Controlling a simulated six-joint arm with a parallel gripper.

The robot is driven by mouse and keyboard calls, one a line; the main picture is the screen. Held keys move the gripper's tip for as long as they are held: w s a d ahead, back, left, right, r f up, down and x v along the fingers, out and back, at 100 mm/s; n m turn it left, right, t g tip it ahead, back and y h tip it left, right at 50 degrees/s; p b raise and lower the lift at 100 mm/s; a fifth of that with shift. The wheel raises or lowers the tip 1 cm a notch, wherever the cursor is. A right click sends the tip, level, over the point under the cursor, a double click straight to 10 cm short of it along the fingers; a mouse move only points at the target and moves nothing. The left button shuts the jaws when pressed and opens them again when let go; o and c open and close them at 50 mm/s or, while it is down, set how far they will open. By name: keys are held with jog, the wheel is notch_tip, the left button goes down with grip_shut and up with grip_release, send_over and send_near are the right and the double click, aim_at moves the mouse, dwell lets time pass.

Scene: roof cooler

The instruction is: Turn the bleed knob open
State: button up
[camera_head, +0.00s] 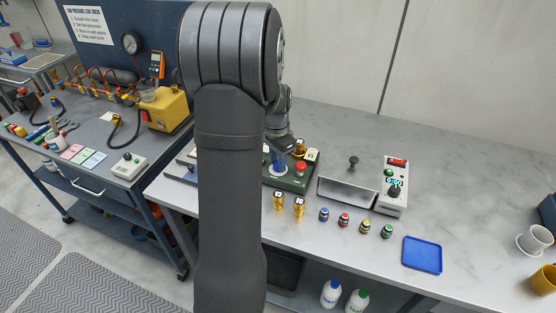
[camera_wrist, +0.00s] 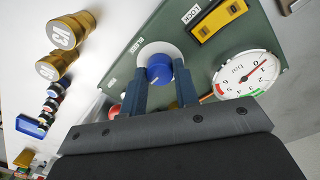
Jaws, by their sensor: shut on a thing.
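The blue bleed knob (camera_wrist: 159,69) sits on a round white plate on the green panel (camera_wrist: 108,82), below the BLEED label in the wrist view. My gripper (camera_wrist: 160,80) has one finger on each side of the knob and is shut on it. A small pale mark shows on the knob; its exact setting is hard to read. In the head view my gripper (camera_head: 279,163) is over the green panel (camera_head: 290,184), and my arm hides part of the panel. A round white gauge (camera_wrist: 247,76) with a red needle is right of the knob in the wrist view.
A yellow part (camera_wrist: 218,18) by the LOCK label and a red button (camera_head: 302,167) are close by. Two brass fittings (camera_head: 278,198) and several small coloured caps stand in front. A metal tray (camera_head: 346,192) and a timer box (camera_head: 393,187) are right. The blue tray (camera_head: 422,254) is empty.

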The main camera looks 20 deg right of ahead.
aim_at(277, 162)
dwell(0.4)
jog(key=o, duration=1)
jog(key=r, duration=1.7)
jog(key=shift+w+r, duration=0.25)
jog(key=shift+w, duration=0.1)
jog(key=shift+f, duration=0.1)
jog(key=f, duration=1.7)
jog(key=shift+s+f, duration=0.15)
jog(key=shift+s, duration=0.2)
